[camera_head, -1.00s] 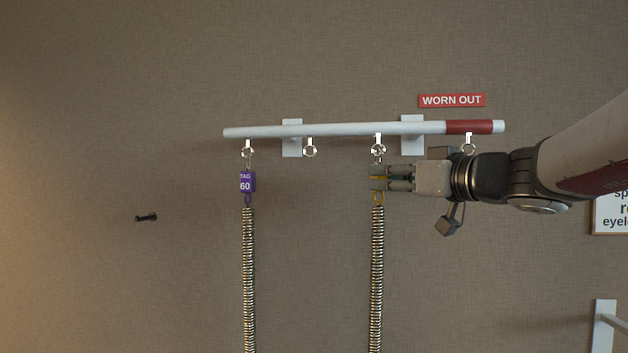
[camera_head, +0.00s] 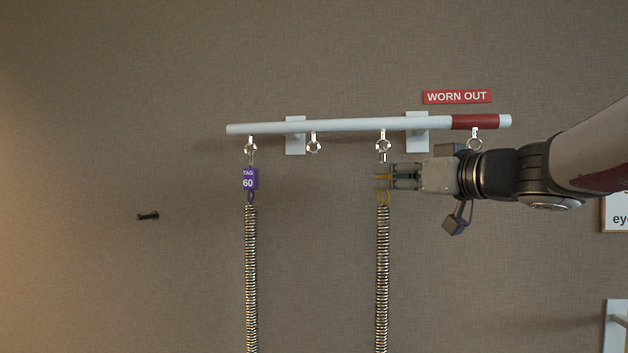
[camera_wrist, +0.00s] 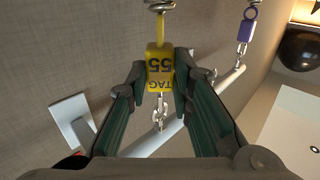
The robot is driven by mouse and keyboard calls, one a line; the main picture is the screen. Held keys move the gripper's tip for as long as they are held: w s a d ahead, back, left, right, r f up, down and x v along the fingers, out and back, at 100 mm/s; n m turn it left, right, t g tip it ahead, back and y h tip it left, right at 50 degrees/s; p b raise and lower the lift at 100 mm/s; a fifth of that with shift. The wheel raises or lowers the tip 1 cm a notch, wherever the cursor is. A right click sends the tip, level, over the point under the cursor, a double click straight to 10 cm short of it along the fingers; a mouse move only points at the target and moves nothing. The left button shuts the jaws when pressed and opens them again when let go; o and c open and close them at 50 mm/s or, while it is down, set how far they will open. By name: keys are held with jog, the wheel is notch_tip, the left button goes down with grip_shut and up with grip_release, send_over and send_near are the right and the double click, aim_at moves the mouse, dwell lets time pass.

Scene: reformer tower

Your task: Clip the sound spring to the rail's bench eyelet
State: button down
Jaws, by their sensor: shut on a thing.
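My gripper (camera_head: 384,176) is shut on the yellow tag (camera_wrist: 160,60), marked 55, at the top of a coiled spring (camera_head: 382,270). The spring hangs straight down below the jaws. A metal clip (camera_wrist: 161,110) on the tag reaches toward an eyelet (camera_head: 383,145) under the pale rail (camera_head: 350,125). Clip and eyelet overlap in view; I cannot tell whether they are linked. A second spring (camera_head: 251,270) with a purple tag (camera_head: 249,179), marked 60, hangs from the leftmost eyelet (camera_head: 250,142).
An empty eyelet (camera_head: 313,146) sits between the two springs. Another eyelet (camera_head: 475,145) is under the rail's red end (camera_head: 475,122), below a WORN OUT sign (camera_head: 457,97). A dark peg (camera_head: 148,216) sticks out of the wall at left.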

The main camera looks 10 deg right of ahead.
dwell(0.4)
jog(key=c, duration=1)
grip_release()
jog(key=shift+s+d, duration=0.1)
jog(key=shift+b+v, duration=1.05)
jog(key=shift+v, duration=1.85)
